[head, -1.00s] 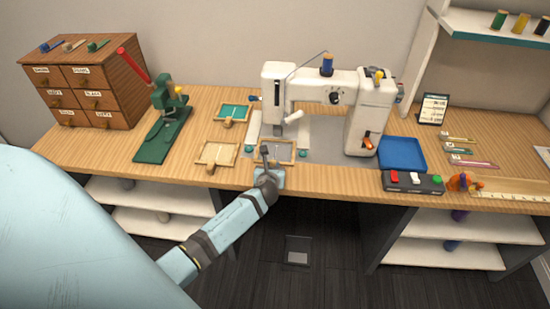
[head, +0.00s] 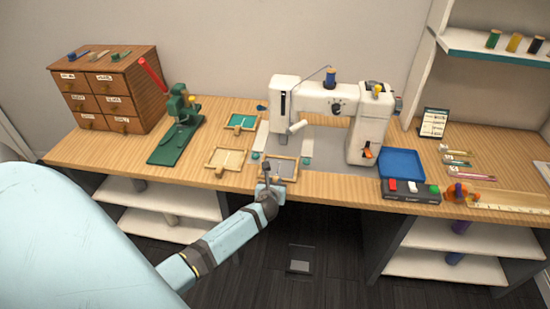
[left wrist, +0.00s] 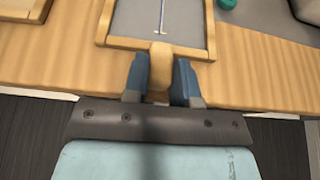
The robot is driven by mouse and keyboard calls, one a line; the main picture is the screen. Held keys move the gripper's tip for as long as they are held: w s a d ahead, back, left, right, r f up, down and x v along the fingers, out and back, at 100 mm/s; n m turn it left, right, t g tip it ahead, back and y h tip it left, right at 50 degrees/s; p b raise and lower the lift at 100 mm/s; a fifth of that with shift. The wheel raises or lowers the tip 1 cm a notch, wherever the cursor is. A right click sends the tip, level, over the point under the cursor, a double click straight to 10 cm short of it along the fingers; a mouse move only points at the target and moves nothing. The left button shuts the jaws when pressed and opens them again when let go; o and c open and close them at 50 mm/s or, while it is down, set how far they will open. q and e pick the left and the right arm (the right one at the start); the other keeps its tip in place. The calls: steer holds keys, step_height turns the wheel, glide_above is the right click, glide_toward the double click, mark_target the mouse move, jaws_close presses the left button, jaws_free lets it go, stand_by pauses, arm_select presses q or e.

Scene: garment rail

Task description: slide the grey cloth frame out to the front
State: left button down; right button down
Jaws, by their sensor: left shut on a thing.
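The grey cloth frame (head: 289,168), a wooden frame with grey cloth in it, lies at the front of the sewing machine (head: 335,101), near the table's front edge. In the left wrist view its cloth (left wrist: 190,14) shows a thin pale line with a short cross end. Its far part is cut off there. My left gripper (left wrist: 161,83) is shut on the frame's wooden handle tab, one finger on each side. In the head view this gripper (head: 270,178) covers part of the frame's front. My right gripper is not in view.
Two white rails with teal ends (head: 255,155) flank the frame's back. A tan cloth frame (head: 226,160) lies close on the left and a green cloth frame (head: 241,122) behind it. A blue tray (head: 402,163) and a switch box (head: 410,191) are on the right.

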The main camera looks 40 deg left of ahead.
arm_select(q)
steer(key=c, duration=0.8)
jaws_free()
steer(key=shift+c, duration=0.2)
steer(key=p+v, duration=0.1)
steer(key=v, duration=1.2)
steer(key=shift+s, duration=0.35)
steer(key=shift+d+r, duration=0.1)
steer(key=shift+d, duration=0.05)
